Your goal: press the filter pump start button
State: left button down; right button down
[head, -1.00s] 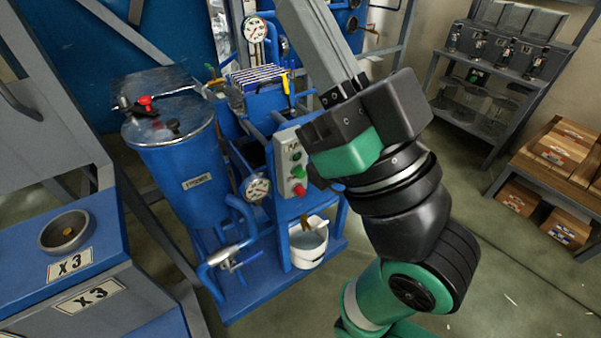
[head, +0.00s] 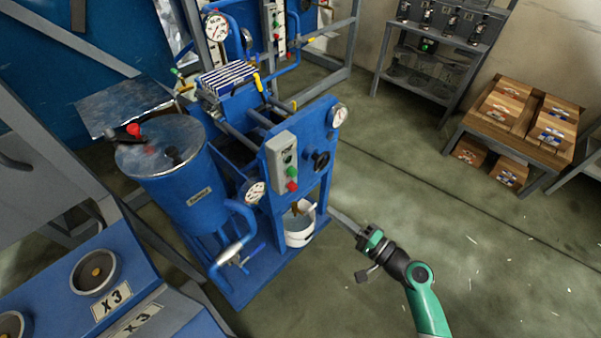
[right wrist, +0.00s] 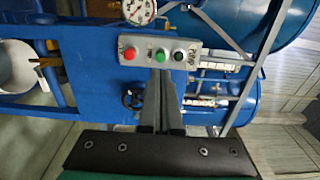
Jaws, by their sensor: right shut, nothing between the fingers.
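The filter pump is a blue frame (head: 318,130) beside a blue drum (head: 195,190). Its grey control box (head: 278,160) carries a green button (head: 291,171), a red button (head: 292,186) and a dark button above them. In the right wrist view the green button (right wrist: 160,55) sits between the red button (right wrist: 130,53) and the black button (right wrist: 178,57). My right gripper (head: 333,212) is shut and empty, low and to the right of the box. In the right wrist view its fingertips (right wrist: 161,76) appear just below the green button; contact cannot be seen. My left gripper is out of view.
A white bucket (head: 300,228) stands low in the frame, left of my right gripper. A black handwheel (head: 320,160) and a gauge (head: 338,115) are on the frame's panel. The floor (head: 420,190) to the right is clear, up to shelves and boxes.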

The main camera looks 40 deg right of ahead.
aim_at(293, 176)
jog(key=shift+s+d+r, duration=0.15)
jog(key=shift+s+d, duration=0.05)
jog(key=shift+d, duration=0.4)
jog(key=w+b, duration=0.1)
jog(key=w, duration=0.3)
jog(key=w+b, duration=0.1)
jog(key=w, duration=0.9)
jog(key=shift+a+b, duration=0.25)
jog(key=shift+b, duration=0.15)
